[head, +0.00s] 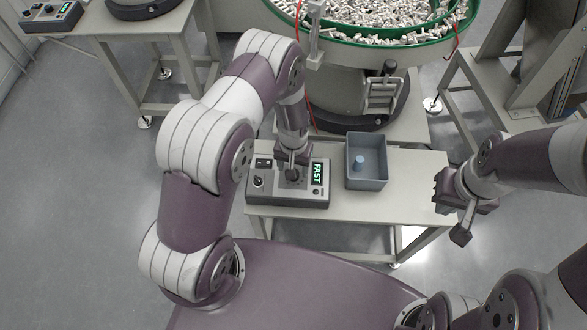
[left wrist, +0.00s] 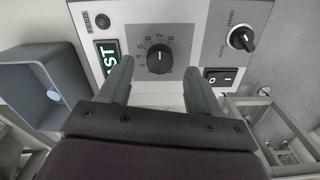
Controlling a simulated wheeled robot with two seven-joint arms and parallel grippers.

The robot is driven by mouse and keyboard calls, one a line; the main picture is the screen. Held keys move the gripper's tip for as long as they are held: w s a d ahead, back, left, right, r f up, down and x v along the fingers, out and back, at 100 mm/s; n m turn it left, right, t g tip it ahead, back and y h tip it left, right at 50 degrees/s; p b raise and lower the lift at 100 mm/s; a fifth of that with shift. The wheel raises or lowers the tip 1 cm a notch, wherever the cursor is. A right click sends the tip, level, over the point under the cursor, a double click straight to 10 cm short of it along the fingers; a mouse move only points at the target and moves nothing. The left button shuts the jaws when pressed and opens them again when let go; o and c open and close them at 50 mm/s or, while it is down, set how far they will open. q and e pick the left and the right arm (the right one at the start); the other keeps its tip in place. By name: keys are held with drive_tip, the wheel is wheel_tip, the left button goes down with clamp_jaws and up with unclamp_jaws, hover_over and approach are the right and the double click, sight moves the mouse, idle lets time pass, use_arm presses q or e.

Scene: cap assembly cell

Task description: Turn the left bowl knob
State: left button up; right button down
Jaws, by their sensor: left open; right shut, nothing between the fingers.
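The grey control box (head: 268,196) stands on the table below the bowl feeder, with a lit display (head: 317,173) reading FAST. Its black round knob (left wrist: 160,58) sits in a numbered dial in the left wrist view. My left gripper (head: 292,176) is over the box and largely hides this knob in the head view. In the left wrist view the left gripper (left wrist: 160,75) is open, one finger on each side of the knob, with visible gaps. I cannot tell how far above the panel the tips are. My right gripper (head: 461,234) is shut and empty, right of the table.
A smaller mode knob (left wrist: 241,38) and a rocker switch (left wrist: 220,78) share the panel. Behind is the green-rimmed bowl (head: 400,42) full of white parts.

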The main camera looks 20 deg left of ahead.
use_arm(q)
drive_tip(key=shift+f, duration=1.5)
drive_tip(key=c, duration=1)
drive_tip(key=shift+c, duration=0.2)
